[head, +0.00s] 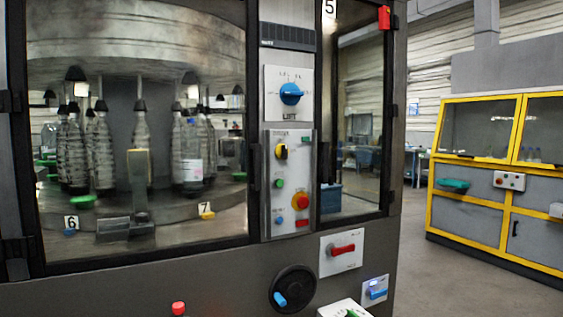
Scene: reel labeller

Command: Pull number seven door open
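A large glass door (120,244) with a dark frame fills the left of the head view and looks shut. A "7" label (206,206) shows low on its right side, and a "6" label (71,221) low on its left. I cannot tell whether these labels are on the glass or behind it. A dark handle-like part (254,184) is at the door's right edge. A narrower glass door (362,120) with a "5" label (330,8) is right of the control panel and also looks shut. Neither gripper is in view.
A control panel (289,185) with knobs stands between the doors. A black handwheel (292,288) and a red-handled switch (341,250) are below. Bottles (140,135) show behind the glass. A yellow-framed cabinet (500,180) stands at right, with open floor (425,270) before it.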

